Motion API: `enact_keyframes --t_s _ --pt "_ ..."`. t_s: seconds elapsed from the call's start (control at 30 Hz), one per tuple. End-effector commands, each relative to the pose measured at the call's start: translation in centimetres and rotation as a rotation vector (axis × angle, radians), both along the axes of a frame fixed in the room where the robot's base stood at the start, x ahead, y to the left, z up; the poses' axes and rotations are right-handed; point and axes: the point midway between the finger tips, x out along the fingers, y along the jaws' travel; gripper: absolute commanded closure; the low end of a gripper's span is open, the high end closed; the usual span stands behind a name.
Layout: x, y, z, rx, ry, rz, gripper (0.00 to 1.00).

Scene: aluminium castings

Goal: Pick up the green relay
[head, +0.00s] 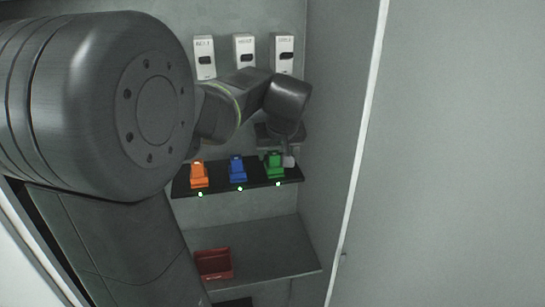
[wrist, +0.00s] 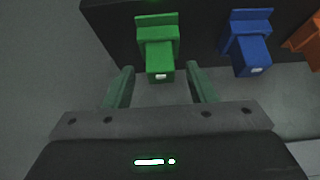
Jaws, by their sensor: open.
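The green relay (head: 273,164) sits at the right end of a black shelf (head: 217,187) in the head view. In the wrist view the green relay (wrist: 157,45) is at the top centre, with its small white-marked end towards me. My gripper (wrist: 161,80) is open, with one finger on each side of the relay's near end in the picture. I cannot tell whether either finger touches it. In the head view my gripper (head: 289,160) is beside the green relay, and its fingers are mostly hidden.
A blue relay (head: 237,169) and an orange relay (head: 198,175) stand to the left on the same shelf. White labelled units (head: 244,50) hang on the wall above. A red bin (head: 213,264) sits on the lower grey shelf (head: 268,249). A cabinet side wall is close on the right.

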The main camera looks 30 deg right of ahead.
Motion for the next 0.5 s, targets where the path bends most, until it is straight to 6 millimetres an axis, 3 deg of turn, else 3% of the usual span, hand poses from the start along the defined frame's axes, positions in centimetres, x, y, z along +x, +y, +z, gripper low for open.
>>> enact_keyframes --t_s 0.37,0.5 --pt "0.68 -0.20 -1.10 -0.002 -0.001 0.000 0.51" --pt "0.68 -0.21 -1.08 -0.002 -0.001 0.000 0.79"
